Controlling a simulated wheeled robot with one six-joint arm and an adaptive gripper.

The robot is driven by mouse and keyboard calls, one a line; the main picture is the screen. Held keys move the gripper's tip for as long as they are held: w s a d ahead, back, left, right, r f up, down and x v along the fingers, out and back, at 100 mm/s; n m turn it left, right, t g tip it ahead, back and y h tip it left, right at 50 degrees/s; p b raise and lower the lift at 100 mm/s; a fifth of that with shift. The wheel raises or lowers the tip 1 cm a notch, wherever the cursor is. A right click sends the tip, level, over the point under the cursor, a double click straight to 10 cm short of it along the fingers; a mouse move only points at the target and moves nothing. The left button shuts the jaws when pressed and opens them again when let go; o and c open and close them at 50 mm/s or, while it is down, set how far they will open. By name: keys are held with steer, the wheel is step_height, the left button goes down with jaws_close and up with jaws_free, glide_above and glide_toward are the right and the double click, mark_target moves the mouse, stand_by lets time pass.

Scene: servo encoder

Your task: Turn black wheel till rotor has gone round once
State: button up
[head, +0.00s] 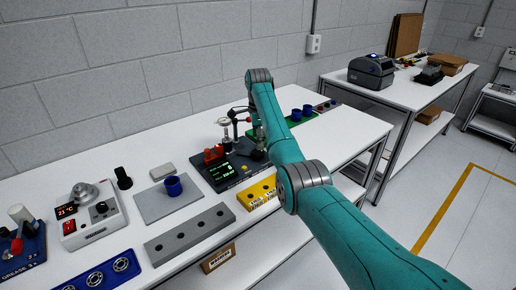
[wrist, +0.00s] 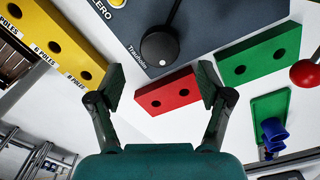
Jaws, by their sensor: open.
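The black wheel (wrist: 160,47) is a round black knob with a pale dot, on a dark panel (wrist: 200,30) in the wrist view. A black rod rises beside it. My gripper (wrist: 161,85) is open and empty, its two fingers spread on either side below the wheel in that view, apart from it. I cannot make out the rotor with certainty.
A red block (wrist: 168,93), a green block (wrist: 258,54) and a yellow block (wrist: 55,45) with holes lie close around the panel. A red ball (wrist: 304,73) is at the right. A grey block (head: 190,233) and a blue cup (head: 173,186) stand left of the unit.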

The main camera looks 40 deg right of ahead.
mark_target(258, 152)
step_height(258, 152, up, 7)
stand_by(0.3)
steer(key=shift+w+f, duration=0.1)
stand_by(0.4)
